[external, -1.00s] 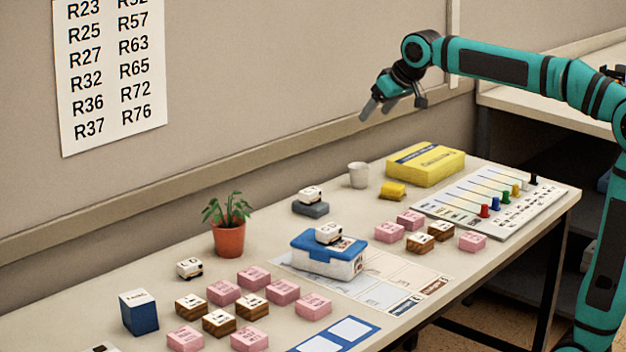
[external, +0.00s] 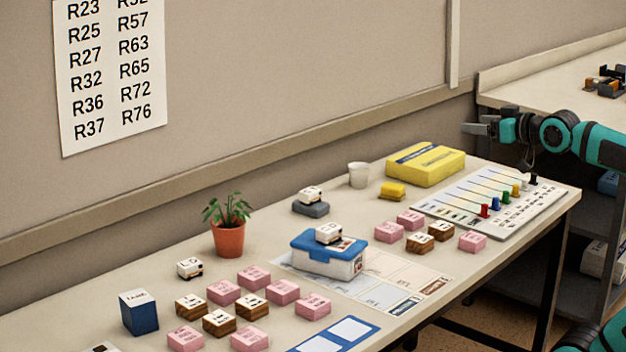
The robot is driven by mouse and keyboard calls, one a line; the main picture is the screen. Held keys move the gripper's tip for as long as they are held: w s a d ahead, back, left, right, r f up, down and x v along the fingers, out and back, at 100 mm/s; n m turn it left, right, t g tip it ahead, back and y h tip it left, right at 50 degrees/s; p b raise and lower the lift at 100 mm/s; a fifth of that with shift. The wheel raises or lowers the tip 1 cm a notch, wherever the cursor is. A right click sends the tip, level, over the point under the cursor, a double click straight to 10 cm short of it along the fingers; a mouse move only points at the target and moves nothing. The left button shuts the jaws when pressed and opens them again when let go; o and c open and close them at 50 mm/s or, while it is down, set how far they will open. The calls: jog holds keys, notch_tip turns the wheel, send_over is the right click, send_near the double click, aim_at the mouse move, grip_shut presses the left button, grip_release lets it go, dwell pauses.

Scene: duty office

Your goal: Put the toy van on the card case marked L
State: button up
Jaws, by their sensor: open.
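Three small white toy vans show. One van (external: 190,268) stands on the bare table. Another van (external: 328,232) sits on the blue lid of a white box (external: 340,268). A third van (external: 310,194) sits on a small grey-blue block (external: 311,209) near the wall. A dark blue upright box (external: 140,316) with a white top stands at the left. I cannot read a letter L on any of these, so I cannot tell which is the card case. My gripper (external: 477,130) is open and empty, high above the table's far right, well away from the vans.
A potted plant (external: 229,238) stands between the left van and the lidded box. Several pink blocks (external: 283,291) and brown-sided blocks (external: 219,322) lie in front. A white cup (external: 358,175), yellow box (external: 425,164) and peg board (external: 497,208) stand at the back right.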

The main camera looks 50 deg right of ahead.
jog(key=shift+s+d+f+t, duration=0.1)
jog(key=shift+s+f+t, duration=0.1)
jog(key=shift+s, duration=0.45)
jog(key=shift+s+a+f+t, duration=0.1)
jog(key=shift+s+f+t, duration=0.1)
jog(key=shift+s, duration=0.4)
jog(key=shift+s+d+f+t, duration=0.1)
jog(key=shift+s+f+t, duration=0.1)
jog(key=shift+s, duration=0.45)
